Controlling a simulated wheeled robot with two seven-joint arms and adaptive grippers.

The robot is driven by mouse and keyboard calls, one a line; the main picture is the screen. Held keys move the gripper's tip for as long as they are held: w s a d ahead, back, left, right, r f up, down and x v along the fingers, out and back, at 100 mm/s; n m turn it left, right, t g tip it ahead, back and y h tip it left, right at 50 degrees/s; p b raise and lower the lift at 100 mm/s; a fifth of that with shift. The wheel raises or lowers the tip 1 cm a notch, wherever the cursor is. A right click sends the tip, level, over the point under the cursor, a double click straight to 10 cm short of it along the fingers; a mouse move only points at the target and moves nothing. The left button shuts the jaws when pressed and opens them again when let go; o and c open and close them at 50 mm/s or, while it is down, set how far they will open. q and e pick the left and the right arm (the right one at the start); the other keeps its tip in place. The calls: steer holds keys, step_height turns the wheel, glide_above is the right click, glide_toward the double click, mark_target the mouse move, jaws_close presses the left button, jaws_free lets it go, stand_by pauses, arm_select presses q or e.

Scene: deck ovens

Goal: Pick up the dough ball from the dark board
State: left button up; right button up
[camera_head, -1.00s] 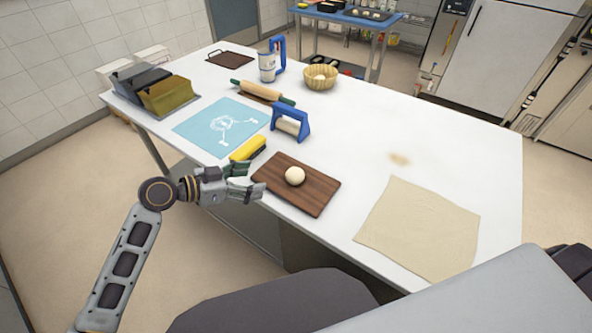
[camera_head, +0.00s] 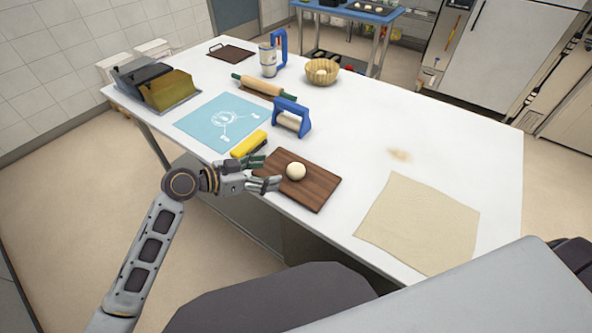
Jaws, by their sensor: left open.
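The pale dough ball (camera_head: 296,171) sits on the dark wooden board (camera_head: 318,189), near the front edge of the white table. My left gripper (camera_head: 268,172) is open, with its fingers pointing right toward the ball. Its fingertips overlap the left edge of the board in the picture and are a short gap away from the ball. Nothing is between the fingers. My right gripper is not in view.
A yellow-handled tool (camera_head: 249,144) lies just behind my left gripper. A blue-handled roller (camera_head: 291,118) stands behind the board, and a blue mat (camera_head: 205,125) lies to the left. A beige cloth (camera_head: 420,225) lies to the right.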

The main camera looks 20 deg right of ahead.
mark_target(295, 171)
arm_select(q)
steer(key=x, duration=0.3)
steer(key=shift+d, duration=0.2)
steer(key=shift+w+d+f, duration=0.1)
steer(key=shift+d+f, duration=0.1)
steer(key=shift+d, duration=0.15)
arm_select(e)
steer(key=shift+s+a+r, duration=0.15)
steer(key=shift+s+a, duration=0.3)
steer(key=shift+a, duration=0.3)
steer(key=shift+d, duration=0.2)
